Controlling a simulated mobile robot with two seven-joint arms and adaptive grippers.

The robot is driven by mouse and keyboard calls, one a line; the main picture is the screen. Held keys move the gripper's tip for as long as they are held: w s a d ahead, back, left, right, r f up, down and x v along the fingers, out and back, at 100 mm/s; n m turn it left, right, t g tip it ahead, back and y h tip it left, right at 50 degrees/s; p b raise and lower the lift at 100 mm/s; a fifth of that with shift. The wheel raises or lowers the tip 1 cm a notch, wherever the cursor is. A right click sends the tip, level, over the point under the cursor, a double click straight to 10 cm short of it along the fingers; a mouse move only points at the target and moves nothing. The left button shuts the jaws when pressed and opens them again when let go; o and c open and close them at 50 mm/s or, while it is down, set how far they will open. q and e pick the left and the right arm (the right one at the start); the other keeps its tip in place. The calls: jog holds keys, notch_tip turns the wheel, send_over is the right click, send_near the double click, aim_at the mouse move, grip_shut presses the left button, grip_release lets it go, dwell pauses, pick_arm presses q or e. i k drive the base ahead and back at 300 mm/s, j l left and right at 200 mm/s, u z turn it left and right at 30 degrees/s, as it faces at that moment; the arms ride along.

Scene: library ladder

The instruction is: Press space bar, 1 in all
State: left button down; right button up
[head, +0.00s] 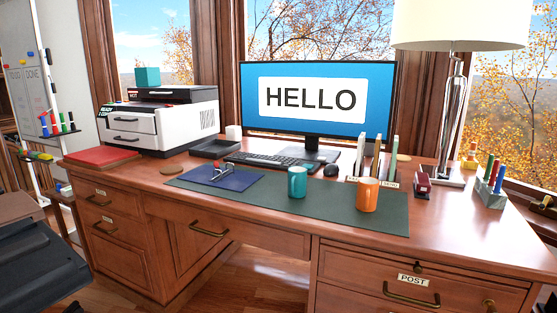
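The black keyboard (270,161) lies on the wooden desk in front of the monitor (318,97). It is seen at a shallow angle, and its space bar is too small to pick out. The monitor is lit and shows HELLO in black on a white panel with a blue surround. Neither of my grippers shows in the head view, and nothing of mine touches the keyboard.
A teal mug (297,183) and an orange mug (367,195) stand in front of the keyboard on the green mat (330,203). A blue clipboard (222,179) lies front left, a black mouse (331,170) right. A printer (160,122) stands left, a lamp (452,105) right.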

aim_at(266, 162)
jog(key=i+j+z, duration=0.2)
jog(key=j, duration=0.15)
jog(key=j+z, duration=0.25)
jog(key=i+j+z, duration=0.2)
jog(key=j, duration=0.25)
jog(key=k, duration=0.1)
